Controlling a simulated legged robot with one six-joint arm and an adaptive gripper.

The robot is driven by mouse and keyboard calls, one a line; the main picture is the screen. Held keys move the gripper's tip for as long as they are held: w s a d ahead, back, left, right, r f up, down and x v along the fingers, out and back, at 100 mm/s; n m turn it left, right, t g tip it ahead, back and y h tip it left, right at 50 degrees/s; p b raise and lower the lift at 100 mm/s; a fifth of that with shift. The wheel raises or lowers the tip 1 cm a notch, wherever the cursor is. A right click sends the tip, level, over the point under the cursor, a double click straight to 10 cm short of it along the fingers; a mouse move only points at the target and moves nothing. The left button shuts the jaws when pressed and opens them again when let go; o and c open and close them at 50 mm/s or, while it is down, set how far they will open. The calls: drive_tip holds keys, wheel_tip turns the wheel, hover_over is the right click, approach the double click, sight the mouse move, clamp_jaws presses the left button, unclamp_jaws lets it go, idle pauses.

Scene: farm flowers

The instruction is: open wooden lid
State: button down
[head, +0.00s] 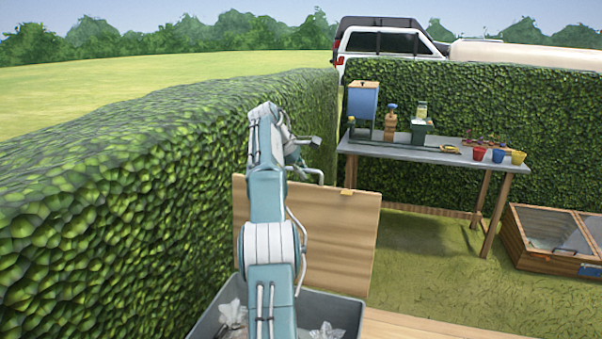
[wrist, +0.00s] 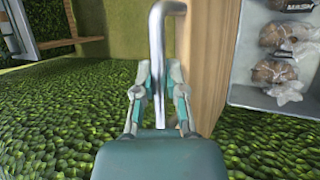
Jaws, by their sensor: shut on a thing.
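The wooden lid (head: 345,240) stands raised, close to upright, at the back of a grey bin (head: 350,306) in the head view. In the wrist view the lid (wrist: 205,65) shows edge-on, right of my gripper (wrist: 158,80). The gripper's two fingers are shut on a bent metal handle (wrist: 157,40) on the lid's outer side. In the head view my arm reaches over the bin and covers the lid's left part. The finger contact is not clear there.
Plastic bags with brown contents (wrist: 285,37) lie in the bin. A tall hedge (head: 130,190) runs close along the left. A grey table (head: 420,152) with pots and tools and a wooden cold frame (head: 545,255) stand to the right, with open grass (head: 420,275) between.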

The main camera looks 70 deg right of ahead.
idle(0.3)
drive_tip(key=c, duration=0.7)
unclamp_jaws()
drive_tip(key=shift+w+a+r, duration=0.2)
drive_tip(key=shift+w+r, duration=0.05)
drive_tip(key=shift+r, duration=0.1)
drive_tip(key=shift+w+a+r, duration=0.1)
drive_tip(key=w+a, duration=0.2)
drive_tip(key=a, duration=0.1)
drive_tip(key=w+a, duration=0.5)
drive_tip(key=a, duration=0.1)
drive_tip(key=shift+w, duration=0.35)
